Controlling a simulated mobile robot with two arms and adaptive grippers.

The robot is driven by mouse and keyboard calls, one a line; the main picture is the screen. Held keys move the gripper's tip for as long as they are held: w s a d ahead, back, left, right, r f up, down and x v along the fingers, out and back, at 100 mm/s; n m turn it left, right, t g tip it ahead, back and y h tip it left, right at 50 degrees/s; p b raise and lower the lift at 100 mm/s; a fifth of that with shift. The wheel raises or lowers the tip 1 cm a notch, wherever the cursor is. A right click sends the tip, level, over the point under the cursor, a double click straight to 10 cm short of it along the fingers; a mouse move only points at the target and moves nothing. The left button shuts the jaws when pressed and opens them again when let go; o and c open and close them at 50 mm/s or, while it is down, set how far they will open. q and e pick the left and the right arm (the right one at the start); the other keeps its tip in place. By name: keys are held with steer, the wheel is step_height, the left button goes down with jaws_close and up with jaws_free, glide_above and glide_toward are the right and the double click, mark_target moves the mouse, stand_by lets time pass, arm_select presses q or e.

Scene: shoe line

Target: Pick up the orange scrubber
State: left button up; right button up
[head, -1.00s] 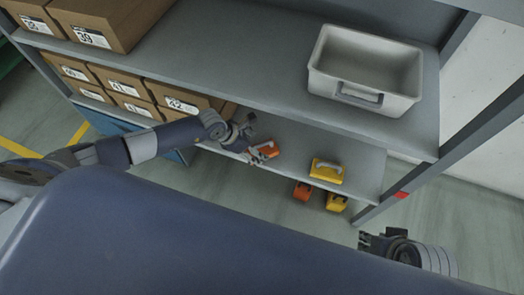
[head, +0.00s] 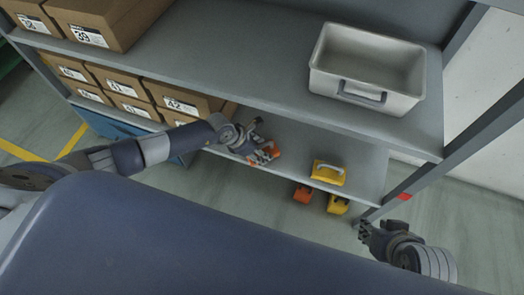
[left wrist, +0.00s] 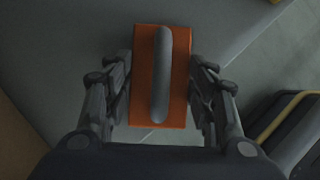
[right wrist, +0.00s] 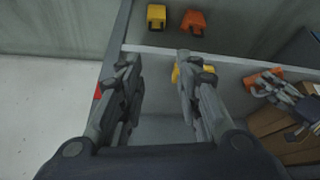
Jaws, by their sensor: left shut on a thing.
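An orange scrubber (head: 277,150) with a grey handle is on the lower shelf (head: 357,187). My left gripper (head: 264,154) is shut on it. In the left wrist view the scrubber (left wrist: 142,90) sits between the two fingers (left wrist: 160,80), which press on its sides, with the handle running lengthwise between them. I cannot tell whether it still touches the shelf. The scrubber (right wrist: 262,80) also shows in the right wrist view with my left gripper at it. My right gripper (right wrist: 160,60) is open and empty, in front of the shelf's right end.
A yellow scrubber (head: 327,177) stands to the right on the same shelf. Another orange one (head: 302,194) and yellow one (head: 338,207) show lower, past the shelf's front edge. A grey bin (head: 362,98) is on the upper shelf. Numbered boxes (head: 182,92) stand at left.

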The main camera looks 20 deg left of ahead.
mark_target(261, 145)
arm_select(q)
steer(key=shift+r, duration=0.1)
